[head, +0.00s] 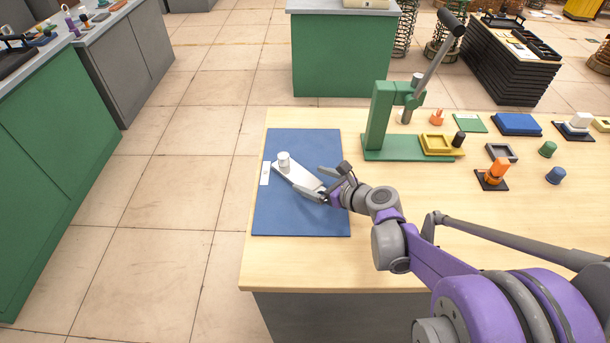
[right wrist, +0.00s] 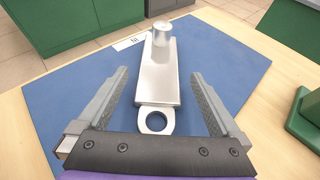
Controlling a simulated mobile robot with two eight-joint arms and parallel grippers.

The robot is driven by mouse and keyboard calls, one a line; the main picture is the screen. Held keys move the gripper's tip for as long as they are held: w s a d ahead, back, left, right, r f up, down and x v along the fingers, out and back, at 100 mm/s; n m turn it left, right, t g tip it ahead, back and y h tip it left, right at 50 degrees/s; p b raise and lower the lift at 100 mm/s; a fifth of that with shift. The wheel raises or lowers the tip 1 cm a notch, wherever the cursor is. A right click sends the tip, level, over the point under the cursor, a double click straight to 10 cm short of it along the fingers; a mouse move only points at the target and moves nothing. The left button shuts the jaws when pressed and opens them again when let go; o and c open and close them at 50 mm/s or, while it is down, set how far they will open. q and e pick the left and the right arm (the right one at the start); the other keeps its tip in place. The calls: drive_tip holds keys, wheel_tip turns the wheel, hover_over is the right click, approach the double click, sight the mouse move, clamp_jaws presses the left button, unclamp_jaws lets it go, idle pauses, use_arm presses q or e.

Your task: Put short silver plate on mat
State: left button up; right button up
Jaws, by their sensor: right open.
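The short silver plate (head: 300,176) lies on the blue mat (head: 290,220). It has a silver knob standing at its far end and a ring-shaped tab at its near end. In the right wrist view the plate (right wrist: 157,77) lies between the two fingers, with the mat (right wrist: 80,82) around it. My right gripper (head: 321,182) is open, its fingers on either side of the plate's near part, with visible gaps to the plate in the right wrist view (right wrist: 158,92). My left gripper is not in view.
A green lever press (head: 378,125) stands on the wooden table (head: 385,265) right of the mat. A yellow tray (head: 437,144), an orange part (head: 497,170) and several small coloured parts lie farther right. A white label (head: 265,173) lies at the mat's left edge. The table front is clear.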

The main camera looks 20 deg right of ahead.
drive_tip(key=p+v, duration=0.1)
drive_tip(key=v, duration=0.7)
drive_tip(key=shift+w, duration=0.1)
drive_tip(key=s+a+n+g+p, duration=0.1)
drive_tip(key=a+n, duration=0.1)
drive_tip(key=s+a+n+g+p, duration=0.1)
drive_tip(key=a+n, duration=0.1)
drive_tip(key=n, duration=0.1)
drive_tip(key=s+a+r+n+g+p, duration=0.1)
drive_tip(key=a+n, duration=0.2)
drive_tip(key=shift+s, duration=0.4)
drive_tip(key=s+a+n+p, duration=0.1)
drive_tip(key=n, duration=0.2)
drive_tip(key=s+a+n+g+p, duration=0.1)
drive_tip(key=s+n, duration=0.1)
drive_tip(key=n, duration=0.1)
drive_tip(key=s+a+n+g+p, duration=0.1)
drive_tip(key=s+a+n, duration=0.1)
drive_tip(key=shift+r+n+h+p, duration=0.3)
drive_tip(key=shift+r+n, duration=0.1)
drive_tip(key=s+r+n+g+h+p, duration=0.2)
drive_tip(key=s+n, duration=0.5)
drive_tip(key=n, duration=0.7)
drive_tip(key=shift+r+h+p, duration=0.55)
drive_tip(key=shift+h+p, duration=0.25)
drive_tip(key=shift+p, duration=0.45)
